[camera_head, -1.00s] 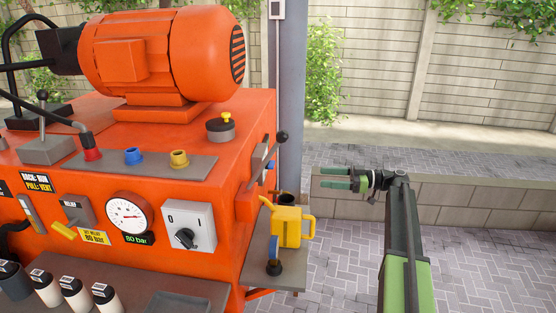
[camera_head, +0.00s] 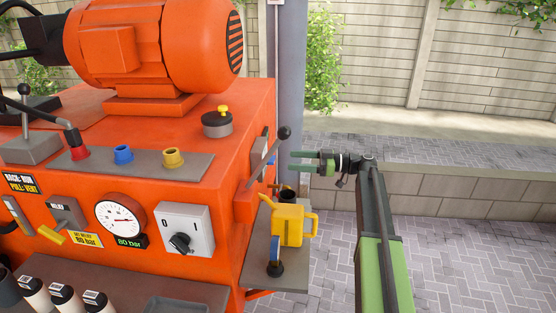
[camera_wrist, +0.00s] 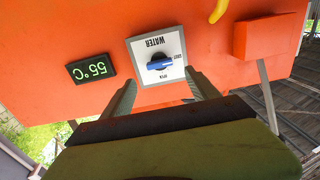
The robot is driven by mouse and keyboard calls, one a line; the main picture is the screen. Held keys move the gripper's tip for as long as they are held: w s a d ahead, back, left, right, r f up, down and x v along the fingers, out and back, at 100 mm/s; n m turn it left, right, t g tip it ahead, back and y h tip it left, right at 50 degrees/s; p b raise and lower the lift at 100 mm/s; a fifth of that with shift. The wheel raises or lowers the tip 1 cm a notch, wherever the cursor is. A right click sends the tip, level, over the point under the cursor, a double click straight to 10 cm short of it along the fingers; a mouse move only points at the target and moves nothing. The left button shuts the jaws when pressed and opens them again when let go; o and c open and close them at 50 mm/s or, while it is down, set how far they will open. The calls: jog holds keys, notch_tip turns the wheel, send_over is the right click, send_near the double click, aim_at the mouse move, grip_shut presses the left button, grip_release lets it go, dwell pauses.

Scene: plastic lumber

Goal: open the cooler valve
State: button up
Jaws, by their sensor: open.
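The water valve has a blue handle (camera_wrist: 160,63) on a white square plate (camera_wrist: 140,48) marked WATER, fixed to the orange machine's side. The wrist view shows it upside down, with the handle lying about level across the plate. My gripper (camera_wrist: 161,80) is open and empty, its two fingers on either side of the lower part of the plate, with the handle ahead between them. In the head view my gripper (camera_head: 296,160) points left at the machine's right side. A small blue part (camera_head: 271,161) shows there edge-on; the valve plate's face is hidden in that view.
A green 55°C display (camera_wrist: 91,69) sits beside the valve. A black-knobbed lever (camera_head: 284,132) sticks out near my gripper. A yellow can (camera_head: 288,224) stands on a grey shelf (camera_head: 262,277) below. The paved ground (camera_head: 420,270) to the right is open.

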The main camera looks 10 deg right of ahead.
jog(key=x, duration=0.7)
jog(key=c, duration=1.4)
jog(key=shift+o, duration=0.2)
jog(key=shift+w+f+m, duration=0.1)
jog(key=shift+f+m, duration=0.05)
jog(key=shift+m, duration=4.2)
jog(key=shift+w+f+m, duration=0.1)
jog(key=shift+f+m, duration=0.05)
jog(key=shift+m, duration=4.2)
